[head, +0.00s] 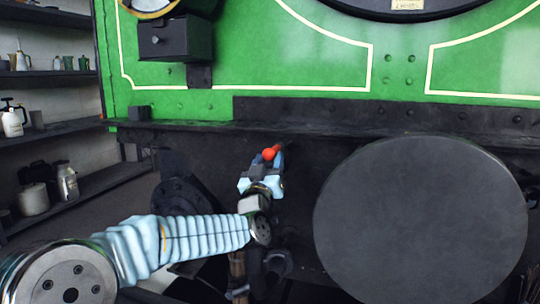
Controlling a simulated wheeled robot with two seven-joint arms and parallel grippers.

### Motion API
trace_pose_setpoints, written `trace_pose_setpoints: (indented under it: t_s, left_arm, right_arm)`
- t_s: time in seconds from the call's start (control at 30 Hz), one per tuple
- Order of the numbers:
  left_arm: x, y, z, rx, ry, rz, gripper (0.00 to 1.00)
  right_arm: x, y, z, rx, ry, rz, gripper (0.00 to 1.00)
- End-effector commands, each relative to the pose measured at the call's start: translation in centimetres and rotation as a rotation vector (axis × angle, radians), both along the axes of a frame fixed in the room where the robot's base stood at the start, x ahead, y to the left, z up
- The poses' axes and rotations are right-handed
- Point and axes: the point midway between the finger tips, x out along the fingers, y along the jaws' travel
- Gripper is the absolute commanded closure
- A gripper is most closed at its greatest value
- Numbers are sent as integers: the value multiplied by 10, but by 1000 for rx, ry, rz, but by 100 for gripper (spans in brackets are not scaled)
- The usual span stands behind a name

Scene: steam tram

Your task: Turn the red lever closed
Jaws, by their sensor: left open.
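The red lever (269,154) shows as a small red knob-like end below the dark beam of the green tram, left of a large dark disc. My right gripper does not show.
The large round buffer disc (420,222) stands out right of the lever. The dark beam (300,128) runs just above it. A hose (275,265) hangs below my wrist. Shelves (70,130) with bottles and cans stand at the left.

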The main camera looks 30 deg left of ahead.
Motion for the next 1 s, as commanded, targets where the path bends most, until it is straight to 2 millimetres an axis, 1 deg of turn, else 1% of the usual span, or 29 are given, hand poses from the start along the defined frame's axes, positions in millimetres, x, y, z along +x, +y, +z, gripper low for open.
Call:
trace_pose_setpoints:
  t_s: [0.03, 0.1, 0.2, 0.43, 0.47, 0.7, 0.77, 1.0]
  left_arm:
    - [6, 2, 3, 0, 1, 0, 52]
    - [11, 3, 4, 0, 1, 0, 52]
    - [14, 5, 6, 0, 1, 0, 52]
    - [15, 5, 6, 0, 1, 0, 52]
    - [15, 5, 6, 0, 1, 0, 54]
    - [14, 5, 6, 0, 1, 0, 91]
    - [14, 5, 6, 0, 1, 0, 100]
    - [13, 6, 7, 0, 5, -1, 100]
  right_arm:
    - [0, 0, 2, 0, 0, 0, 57]
    - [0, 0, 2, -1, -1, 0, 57]
    - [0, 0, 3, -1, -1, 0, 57]
    - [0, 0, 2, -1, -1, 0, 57]
    - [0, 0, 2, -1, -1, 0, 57]
    - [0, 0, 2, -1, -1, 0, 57]
    - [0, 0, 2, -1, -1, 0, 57]
    - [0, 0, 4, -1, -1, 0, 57]
